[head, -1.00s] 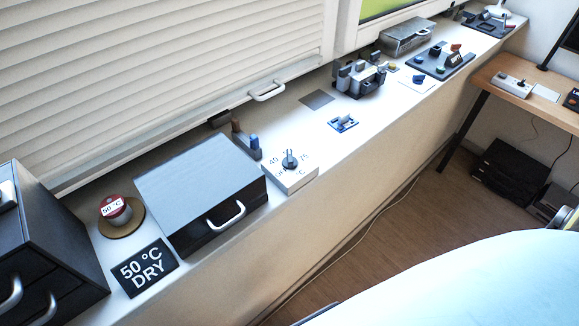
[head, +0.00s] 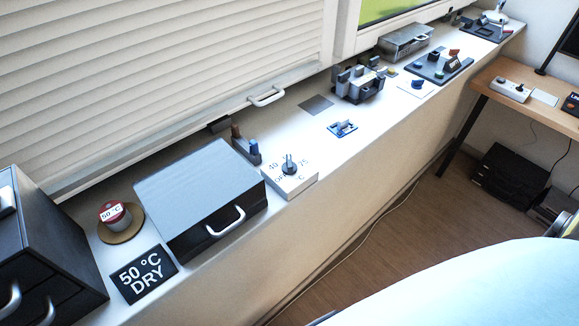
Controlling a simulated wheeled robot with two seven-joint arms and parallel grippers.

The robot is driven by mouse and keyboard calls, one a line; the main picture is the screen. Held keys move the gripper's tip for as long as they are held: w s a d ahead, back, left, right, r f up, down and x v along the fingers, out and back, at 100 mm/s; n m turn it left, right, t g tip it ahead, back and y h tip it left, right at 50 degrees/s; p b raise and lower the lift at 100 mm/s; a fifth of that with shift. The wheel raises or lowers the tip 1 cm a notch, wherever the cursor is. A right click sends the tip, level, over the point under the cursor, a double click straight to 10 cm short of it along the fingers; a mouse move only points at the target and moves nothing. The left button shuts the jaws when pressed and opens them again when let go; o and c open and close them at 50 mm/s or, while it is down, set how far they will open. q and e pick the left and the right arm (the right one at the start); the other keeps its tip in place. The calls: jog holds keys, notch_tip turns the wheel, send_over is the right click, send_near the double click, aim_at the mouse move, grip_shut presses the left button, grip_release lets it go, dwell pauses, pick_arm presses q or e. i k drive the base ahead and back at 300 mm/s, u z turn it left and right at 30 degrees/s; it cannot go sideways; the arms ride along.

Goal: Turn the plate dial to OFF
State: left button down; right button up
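The plate dial is a dark round knob with a grey upright grip (head: 289,166) on top of a small white block (head: 296,185) on the long white ledge. Printed marks around the knob read 40, OFF and 75, partly covered by the knob. Which mark the knob points at is too small to tell. Neither of my grippers is in view.
A grey-topped black box with a handle (head: 200,190) stands just left of the dial block. A red-topped can (head: 114,214) and a "50 °C DRY" sign (head: 143,273) are further left. A blue toggle plate (head: 343,128) lies right of it, with bare ledge between.

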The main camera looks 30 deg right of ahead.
aim_at(288, 168)
jog(key=z, duration=2.1)
jog(key=i, duration=0.15)
jog(key=u, duration=4.2)
jog(key=k, duration=0.55)
jog(key=z, duration=1.2)
